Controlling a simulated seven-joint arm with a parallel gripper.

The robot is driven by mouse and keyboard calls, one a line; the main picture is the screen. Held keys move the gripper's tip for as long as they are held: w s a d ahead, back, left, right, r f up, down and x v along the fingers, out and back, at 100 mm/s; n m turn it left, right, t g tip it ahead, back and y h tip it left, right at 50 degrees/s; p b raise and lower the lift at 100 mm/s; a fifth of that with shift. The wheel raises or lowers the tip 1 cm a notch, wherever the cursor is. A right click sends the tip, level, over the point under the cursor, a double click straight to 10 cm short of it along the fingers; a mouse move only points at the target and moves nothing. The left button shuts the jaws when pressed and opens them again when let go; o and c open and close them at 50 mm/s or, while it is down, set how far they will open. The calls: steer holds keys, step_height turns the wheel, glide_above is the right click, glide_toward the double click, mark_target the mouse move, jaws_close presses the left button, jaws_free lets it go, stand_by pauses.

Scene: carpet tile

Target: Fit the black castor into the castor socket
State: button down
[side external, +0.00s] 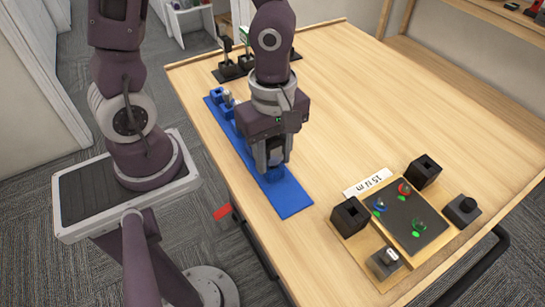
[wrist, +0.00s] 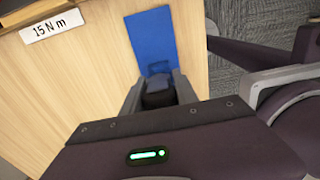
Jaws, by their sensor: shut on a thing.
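My gripper (side external: 272,166) points down over the near part of a long blue mat (side external: 291,197). Its fingers are shut on a dark thing, apparently the black castor, which the fingers mostly hide in the side view. In the wrist view my gripper (wrist: 158,96) has the black castor (wrist: 158,99) between its fingers. A blue block (side external: 273,176) is directly below the fingertips on the mat; I cannot tell whether the castor still sits in it. I cannot tell for sure which fixture is the castor socket; black square-holed boxes (side external: 350,217) stand on the board at front right.
A "15 N m" label (side external: 367,183) lies behind. Blue holders (side external: 222,98) and black stands (side external: 229,70) are at the far left. The table's middle is clear.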

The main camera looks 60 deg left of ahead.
step_height(320, 180, up, 7)
steer(key=shift+r, duration=0.1)
steer(key=w+d+r+m, duration=0.1)
steer(key=d+r, duration=0.1)
steer(key=m, duration=0.8)
glide_toward(357, 201)
steer(key=s+d+r, duration=0.1)
steer(key=s, duration=0.1)
steer(key=shift+w+d, duration=0.1)
steer(key=shift+f, duration=2.9)
steer(key=shift+f, duration=1.15)
steer(key=c, duration=0.9)
jaws_free()
steer(key=shift+o, duration=0.2)
